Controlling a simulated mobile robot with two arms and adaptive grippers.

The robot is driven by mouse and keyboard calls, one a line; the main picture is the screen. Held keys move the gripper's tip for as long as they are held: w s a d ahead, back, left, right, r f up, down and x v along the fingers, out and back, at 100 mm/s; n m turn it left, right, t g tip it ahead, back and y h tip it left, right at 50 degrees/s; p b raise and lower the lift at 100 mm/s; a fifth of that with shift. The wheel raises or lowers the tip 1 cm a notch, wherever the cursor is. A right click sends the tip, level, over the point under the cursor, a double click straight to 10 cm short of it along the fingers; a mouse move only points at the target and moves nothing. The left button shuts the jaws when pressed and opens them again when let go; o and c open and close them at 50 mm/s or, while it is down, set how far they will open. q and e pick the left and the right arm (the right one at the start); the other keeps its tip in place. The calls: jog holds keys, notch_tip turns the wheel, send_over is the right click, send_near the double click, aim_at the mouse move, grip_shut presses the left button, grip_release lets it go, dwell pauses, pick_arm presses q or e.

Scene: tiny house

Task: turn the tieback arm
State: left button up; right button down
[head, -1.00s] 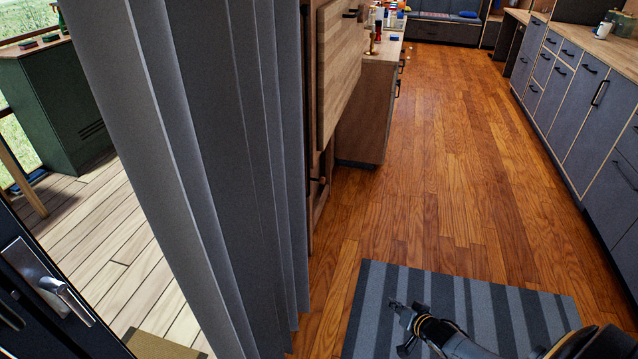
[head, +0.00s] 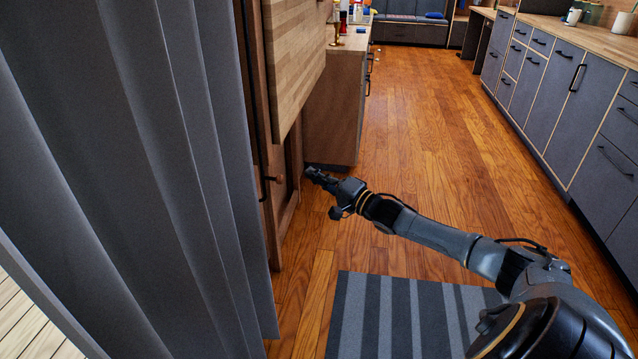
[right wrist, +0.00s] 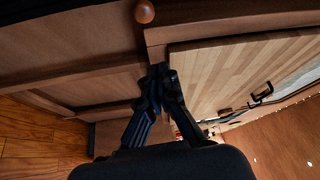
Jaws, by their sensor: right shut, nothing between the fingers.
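A small wooden peg with a rounded end (head: 273,180) sticks out from the brown wooden frame beside the grey curtain (head: 135,150). I cannot tell for certain that it is the tieback arm. A round wooden knob (right wrist: 144,11) shows at the top of the right wrist view, probably the same peg. My right gripper (head: 310,173) is shut and empty, right of the peg and apart from it in the head view. In the right wrist view its fingertips (right wrist: 161,73) are together, below the knob and near the corner of a pale panel. My left gripper is out of view.
The pale slatted wood panel (head: 300,55) hangs on the brown frame above my right gripper. A wooden cabinet (head: 335,115) stands behind it. Grey drawers (head: 560,90) line the right side. The wooden floor (head: 430,130) between is clear, with a striped rug (head: 400,310) in front.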

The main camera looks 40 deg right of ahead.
jog(key=w+a+b, duration=0.1)
jog(key=w+a, duration=0.3)
jog(key=shift+a, duration=0.35)
dwell(0.4)
jog(key=shift+f, duration=0.1)
